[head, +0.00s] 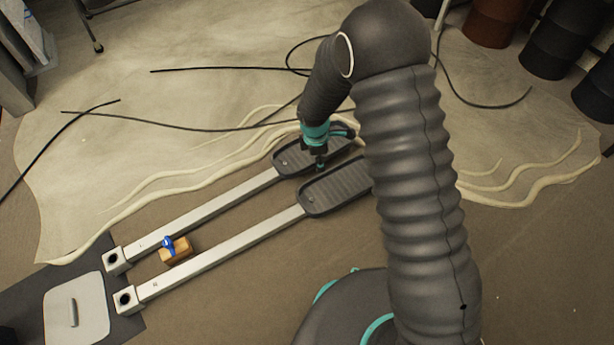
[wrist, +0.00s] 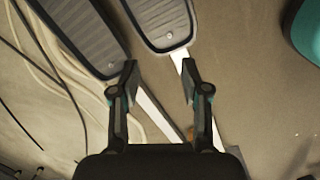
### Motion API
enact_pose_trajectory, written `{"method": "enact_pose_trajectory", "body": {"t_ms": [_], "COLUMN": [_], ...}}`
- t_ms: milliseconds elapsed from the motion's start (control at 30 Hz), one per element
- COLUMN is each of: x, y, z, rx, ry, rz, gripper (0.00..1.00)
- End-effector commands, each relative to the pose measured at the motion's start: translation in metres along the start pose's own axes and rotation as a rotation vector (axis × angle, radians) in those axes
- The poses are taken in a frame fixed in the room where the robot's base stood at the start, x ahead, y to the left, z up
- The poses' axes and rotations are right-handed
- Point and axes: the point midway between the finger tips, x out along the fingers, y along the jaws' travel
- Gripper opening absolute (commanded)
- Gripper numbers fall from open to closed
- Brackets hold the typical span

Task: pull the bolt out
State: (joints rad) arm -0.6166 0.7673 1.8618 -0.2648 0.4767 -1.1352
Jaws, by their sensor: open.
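Two dark ribbed foot pedals on pale metal bars lie on the floor. The right pedal in the wrist view (wrist: 158,18) has a small round bolt head (wrist: 169,36) near its end. The left pedal (wrist: 80,30) has a similar small round spot (wrist: 111,64), also near its end. My gripper (wrist: 159,68) is open and empty, with its fingertips apart and below the pedal ends in the picture. In the head view my gripper (head: 320,165) hangs over the pedals, one of which is the nearer pedal (head: 337,190).
A wooden block (head: 178,256) with a blue item (head: 168,245) sits between the two bars (head: 205,209). A pale plate with a handle (head: 90,310) lies on a dark mat at lower left. Black cables (head: 150,123) cross the floor; dark bins (head: 560,45) stand upper right.

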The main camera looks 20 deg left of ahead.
Motion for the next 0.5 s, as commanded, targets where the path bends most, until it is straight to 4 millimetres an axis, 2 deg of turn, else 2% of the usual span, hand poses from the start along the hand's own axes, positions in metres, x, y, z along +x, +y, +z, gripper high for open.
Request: {"method": "enact_pose_trajectory", "body": {"t_ms": [33, 100, 200, 500], "x": [0.020, 0.040, 0.062, 0.090], "y": [-0.003, -0.007, -0.011, -0.017], "z": [-0.012, -0.025, -0.039, -0.049], "rx": [-0.056, -0.126, -0.200, -0.259], "ry": [-0.002, -0.004, -0.004, -0.004], "rz": [-0.014, -0.025, -0.036, -0.046], "gripper": [0.46, 0.46, 0.46, 0.46]}}
